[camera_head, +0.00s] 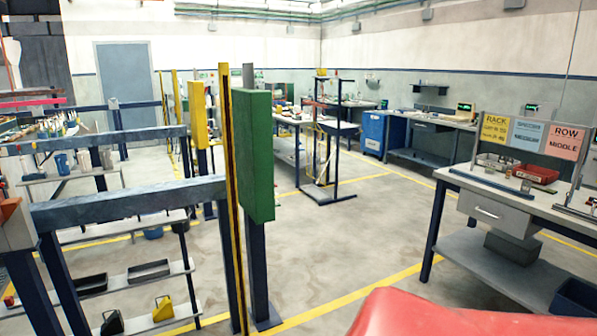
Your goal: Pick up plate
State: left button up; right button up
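I cannot make out a plate in the head view. Three signs stand on the workbench at the right: a yellow one (495,129) reading "RACK" with small text below, a blue one (527,133) whose text is hard to read, and a pink one (565,141) reading "ROW" and "MIDDLE". Neither of my grippers is in view. A smooth red surface fills the bottom right corner, and I cannot tell what it is.
The workbench (467,181) at the right holds a red tray (535,172). A green post box (257,155) and a striped yellow post stand left of centre. Blue-beamed racks (130,203) with shelves are at the left. The grey floor (340,245) between is clear.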

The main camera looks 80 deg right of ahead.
aim_at(525, 188)
jog(key=z, duration=3.9)
jog(key=u, duration=3.85)
jog(key=l+z, duration=0.2)
jog(key=z, duration=0.6)
jog(key=i+l+z, duration=0.1)
jog(key=l+z, duration=0.25)
jog(key=i+l+z, duration=0.2)
jog(key=l+z, duration=0.15)
jog(key=i+l+z, duration=0.2)
jog(key=l+z, duration=0.15)
jog(key=i+l+z, duration=0.35)
jog(key=k+j, duration=0.05)
jog(key=k, duration=0.05)
